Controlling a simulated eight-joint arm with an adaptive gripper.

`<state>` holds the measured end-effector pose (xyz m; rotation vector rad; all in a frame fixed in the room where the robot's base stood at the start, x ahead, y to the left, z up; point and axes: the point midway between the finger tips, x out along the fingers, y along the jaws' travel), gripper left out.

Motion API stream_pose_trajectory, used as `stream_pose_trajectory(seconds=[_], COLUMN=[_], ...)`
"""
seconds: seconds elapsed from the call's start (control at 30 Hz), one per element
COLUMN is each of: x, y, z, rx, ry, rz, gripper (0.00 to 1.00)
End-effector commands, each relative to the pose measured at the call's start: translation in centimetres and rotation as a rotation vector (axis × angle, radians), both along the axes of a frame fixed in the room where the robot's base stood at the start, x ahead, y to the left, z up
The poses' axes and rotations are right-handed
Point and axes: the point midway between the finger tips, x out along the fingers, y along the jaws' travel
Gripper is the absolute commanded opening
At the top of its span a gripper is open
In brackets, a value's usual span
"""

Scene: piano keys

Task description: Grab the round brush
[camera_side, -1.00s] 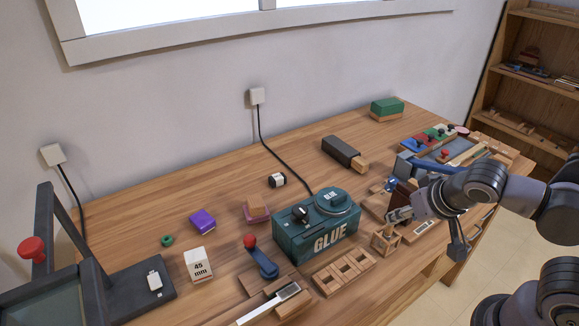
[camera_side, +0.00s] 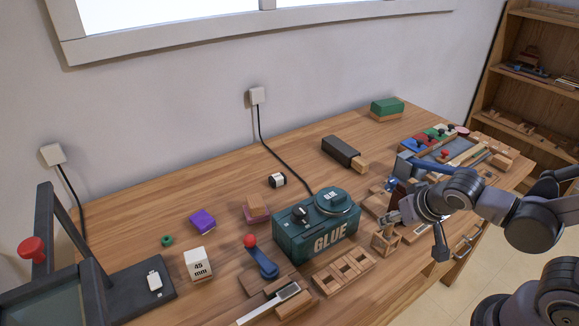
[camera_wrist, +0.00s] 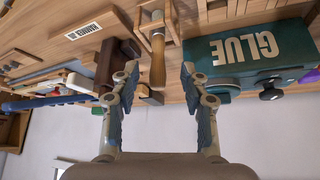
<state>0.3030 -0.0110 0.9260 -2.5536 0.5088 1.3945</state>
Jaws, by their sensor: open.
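My gripper (camera_wrist: 159,74) is open, with one finger on each side of the handle and a visible gap on both sides. In the side view, my gripper (camera_side: 389,219) is just above the wooden frame holder (camera_side: 384,243), right of the green glue box. The brush cannot be made out there.
The green GLUE box (camera_side: 318,225) stands close to the left of the holder. A low wooden rack (camera_side: 343,272) lies in front. A dark block with a wooden end (camera_side: 343,152) lies behind. Several tools and wooden trays crowd the right side of the table.

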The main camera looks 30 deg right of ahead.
Motion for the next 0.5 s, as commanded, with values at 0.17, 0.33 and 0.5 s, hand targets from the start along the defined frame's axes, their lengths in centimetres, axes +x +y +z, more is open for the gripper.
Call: stream_pose_trajectory(seconds=[0.17,0.33,0.5], x=[0.6,1.1,1.6], y=[-0.4,-0.7,-0.9], z=[-0.9,-1.7,-2.4], rx=[0.001,-0.001,0.0], ry=[0.0,0.0,0.0], rz=[-0.002,-0.001,-0.001], gripper=[0.45,0.45,0.45])
